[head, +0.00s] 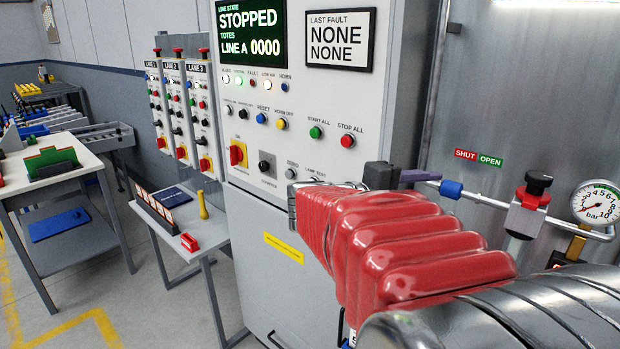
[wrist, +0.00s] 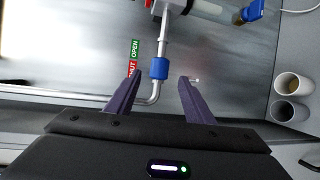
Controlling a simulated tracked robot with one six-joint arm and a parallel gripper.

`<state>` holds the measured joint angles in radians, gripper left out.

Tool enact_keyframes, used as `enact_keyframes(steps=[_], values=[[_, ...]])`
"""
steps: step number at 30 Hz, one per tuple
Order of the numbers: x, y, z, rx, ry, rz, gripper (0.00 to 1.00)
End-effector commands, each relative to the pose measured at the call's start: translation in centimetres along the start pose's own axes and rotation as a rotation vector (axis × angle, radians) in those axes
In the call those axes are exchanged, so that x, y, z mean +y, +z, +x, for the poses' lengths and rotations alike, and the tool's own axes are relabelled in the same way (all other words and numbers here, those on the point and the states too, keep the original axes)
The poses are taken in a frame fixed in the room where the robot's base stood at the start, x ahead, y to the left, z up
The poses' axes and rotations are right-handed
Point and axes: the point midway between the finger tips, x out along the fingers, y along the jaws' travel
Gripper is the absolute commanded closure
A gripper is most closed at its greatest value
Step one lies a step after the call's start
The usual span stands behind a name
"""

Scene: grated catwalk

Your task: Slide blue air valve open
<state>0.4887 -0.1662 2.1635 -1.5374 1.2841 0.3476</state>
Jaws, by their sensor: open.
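The blue air valve (head: 451,189) is a short blue sleeve on a thin metal pipe, and it also shows in the wrist view (wrist: 159,69). It sits by the red SHUT half of the label (head: 478,157), with the green OPEN half farther right along the pipe. My gripper (head: 432,176) is just left of the sleeve in the head view. In the wrist view its two dark fingers (wrist: 160,76) are open, and the sleeve appears between their tips with gaps on both sides. I cannot tell whether the fingers reach around it in depth.
A red regulator with a black knob (head: 533,190) and a round pressure gauge (head: 600,203) are on the pipe to the right. The control cabinet (head: 290,220) stands left of the pipe. Two cups (wrist: 290,97) show at right in the wrist view.

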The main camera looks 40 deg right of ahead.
Motion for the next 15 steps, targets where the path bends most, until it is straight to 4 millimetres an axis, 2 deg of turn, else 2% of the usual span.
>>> enact_keyframes(steps=[15], values=[[0.0, 0.1, 6.3, -0.004, -0.001, -0.001, 0.52]])
